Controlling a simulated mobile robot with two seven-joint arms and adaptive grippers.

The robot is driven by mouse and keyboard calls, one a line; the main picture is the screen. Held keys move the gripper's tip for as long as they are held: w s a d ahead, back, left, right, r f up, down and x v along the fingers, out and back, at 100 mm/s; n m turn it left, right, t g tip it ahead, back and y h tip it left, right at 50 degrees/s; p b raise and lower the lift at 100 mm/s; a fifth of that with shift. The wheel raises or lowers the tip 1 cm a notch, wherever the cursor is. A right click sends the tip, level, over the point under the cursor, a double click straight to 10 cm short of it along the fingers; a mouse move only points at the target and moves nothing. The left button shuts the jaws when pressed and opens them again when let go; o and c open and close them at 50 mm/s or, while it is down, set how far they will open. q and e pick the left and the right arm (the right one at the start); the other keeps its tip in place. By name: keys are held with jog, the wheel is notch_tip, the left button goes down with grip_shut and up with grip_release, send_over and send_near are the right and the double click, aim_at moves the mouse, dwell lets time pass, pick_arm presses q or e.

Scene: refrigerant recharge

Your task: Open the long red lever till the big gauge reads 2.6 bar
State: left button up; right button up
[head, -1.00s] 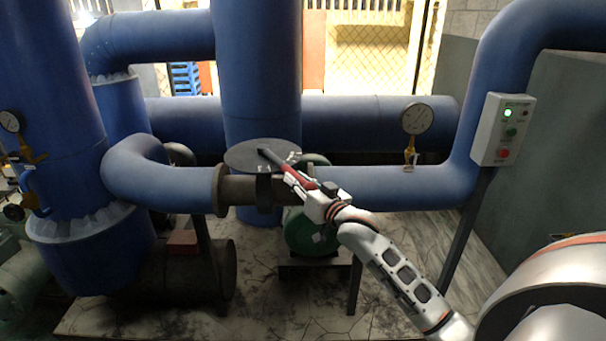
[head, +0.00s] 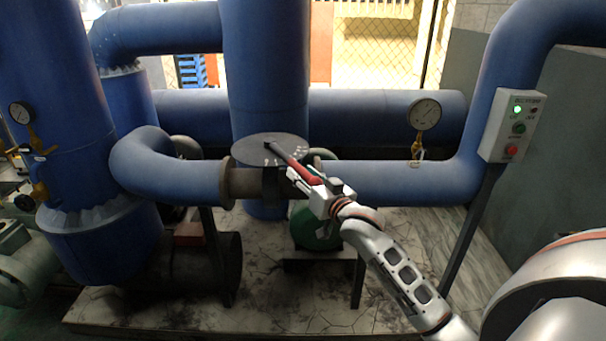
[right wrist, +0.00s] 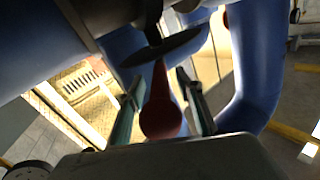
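The long red lever (head: 301,169) sticks out from the valve on the horizontal blue pipe, slanting down to the right towards me. My right gripper (head: 307,178) is at the lever's near end. In the right wrist view, the red lever (right wrist: 162,108) lies between the two fingers of my right gripper (right wrist: 160,105), with a visible gap on each side, so the gripper is open around it. The big gauge (head: 425,113) stands on the pipe to the right; its face is too small to read. My left gripper is not in view.
A dark round plate (head: 262,146) sits just behind the lever. A control box (head: 517,126) with a lit green lamp stands at the right. A smaller gauge (head: 20,113) is at the far left. Thick blue pipes surround the valve; stone floor shows below.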

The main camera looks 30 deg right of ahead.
jog(key=s, duration=1.1)
jog(key=shift+s+a, duration=0.15)
jog(key=shift+s, duration=0.2)
jog(key=s+a+f+n+g+y, duration=0.1)
jog(key=s+a+f+n+g, duration=0.1)
jog(key=s+a+f, duration=0.4)
jog(key=s+a+f+n+g+y, duration=0.1)
jog(key=s+a+f, duration=0.6)
jog(key=f, duration=1)
jog(key=s+a+f+n+g+y, duration=0.1)
jog(key=s+a+f+n+g, duration=0.3)
jog(key=f, duration=0.8)
jog(key=s+a, duration=0.2)
jog(key=s, duration=0.2)
jog(key=shift+s+a, duration=0.25)
jog(key=shift+s, duration=0.15)
dwell(0.9)
